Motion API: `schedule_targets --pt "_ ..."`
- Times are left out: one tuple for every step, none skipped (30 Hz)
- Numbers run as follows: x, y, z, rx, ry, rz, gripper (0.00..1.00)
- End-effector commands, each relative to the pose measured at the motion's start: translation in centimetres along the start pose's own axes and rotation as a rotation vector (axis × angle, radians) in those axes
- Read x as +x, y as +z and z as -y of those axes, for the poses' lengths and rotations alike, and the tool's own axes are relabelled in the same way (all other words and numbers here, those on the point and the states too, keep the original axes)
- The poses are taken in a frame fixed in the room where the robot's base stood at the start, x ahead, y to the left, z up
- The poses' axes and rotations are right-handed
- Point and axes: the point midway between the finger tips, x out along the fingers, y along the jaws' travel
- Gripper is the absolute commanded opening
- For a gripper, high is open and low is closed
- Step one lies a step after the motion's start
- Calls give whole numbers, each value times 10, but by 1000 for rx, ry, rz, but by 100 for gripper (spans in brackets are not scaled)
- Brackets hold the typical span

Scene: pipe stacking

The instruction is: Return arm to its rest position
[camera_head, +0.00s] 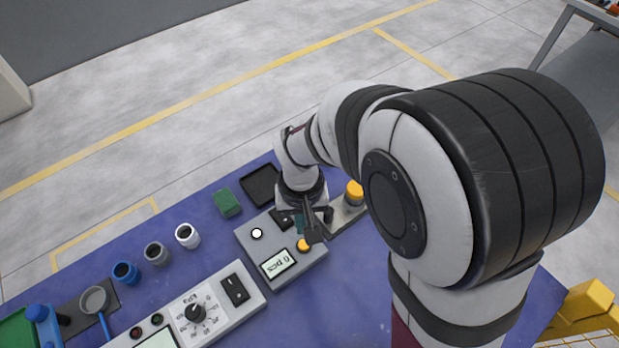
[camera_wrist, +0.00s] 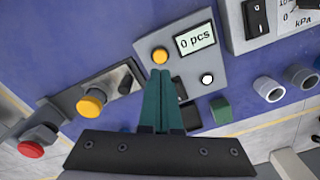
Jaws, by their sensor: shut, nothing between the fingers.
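My gripper (camera_wrist: 160,74) is shut, its two teal fingers pressed together with nothing between them. In the wrist view the fingertips lie over the lower part of the grey counter box, just below its yellow button (camera_wrist: 160,55). In the head view my arm reaches over the blue table, and my gripper (camera_head: 301,224) hangs above the counter box (camera_head: 313,259), partly hidden by my arm. The box display reads "0 pcs". The gap between fingers and box cannot be told.
White (camera_head: 187,236), grey (camera_head: 155,253) and blue (camera_head: 126,273) pipe pieces stand apart to the left. A green block (camera_head: 227,203) and black tray (camera_head: 261,185) lie behind the box. A kPa control box (camera_head: 218,306) is in front. A red button (camera_wrist: 31,150) shows in the wrist view.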

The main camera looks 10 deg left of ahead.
Motion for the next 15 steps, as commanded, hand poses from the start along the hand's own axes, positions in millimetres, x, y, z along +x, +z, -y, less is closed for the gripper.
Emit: schedule_targets --pt "0 0 0 0 0 0 0" --pt "0 0 0 0 0 0 0" --pt "0 0 0 0 0 0 0" --pt "0 0 0 0 0 0 0" --pt "0 0 0 0 0 0 0" --pt "0 0 0 0 0 0 0" --pt "0 0 0 0 0 0 0" --pt "0 0 0 0 0 0 0" --pt "-1 0 -1 3 0 0 0" --pt "-4 2 -3 14 -2 -1 0" --pt "-10 5 -9 37 -5 -1 0" --pt "-23 13 -21 91 -12 -1 0" --pt "-36 23 -32 146 -19 1 0" --pt "-49 36 -45 210 -29 2 0" --pt "-66 56 -60 302 -45 7 0"
